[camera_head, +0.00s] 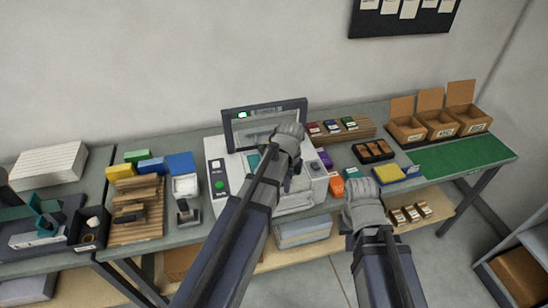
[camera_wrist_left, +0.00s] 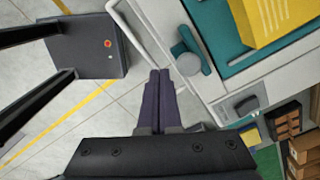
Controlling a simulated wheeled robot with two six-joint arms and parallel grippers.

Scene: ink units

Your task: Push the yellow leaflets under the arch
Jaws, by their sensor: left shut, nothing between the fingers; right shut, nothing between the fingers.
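A yellow printed block, which looks like the leaflets (camera_wrist_left: 278,18), lies on a teal bed (camera_wrist_left: 222,38) in the left wrist view. In the head view my left arm hides it. The bed belongs to a white machine (camera_head: 217,178) with a dark upright frame (camera_head: 228,130) at its back. I cannot tell for sure whether this frame is the arch. My left gripper (camera_head: 287,184) is shut and empty, at the machine's front; its fingers (camera_wrist_left: 160,74) show apart from the leaflets. My right gripper (camera_head: 347,230) is shut and empty before the bench, right of the machine.
A teal clamp-like part (camera_wrist_left: 192,56) stands by the machine's edge. Left are a wooden rack (camera_head: 138,230) and a white stack (camera_head: 50,163). Right are a dark tray (camera_head: 373,152), a yellow pad (camera_head: 388,174), a green mat (camera_head: 462,155) and cardboard boxes (camera_head: 440,124). Bare mat is free.

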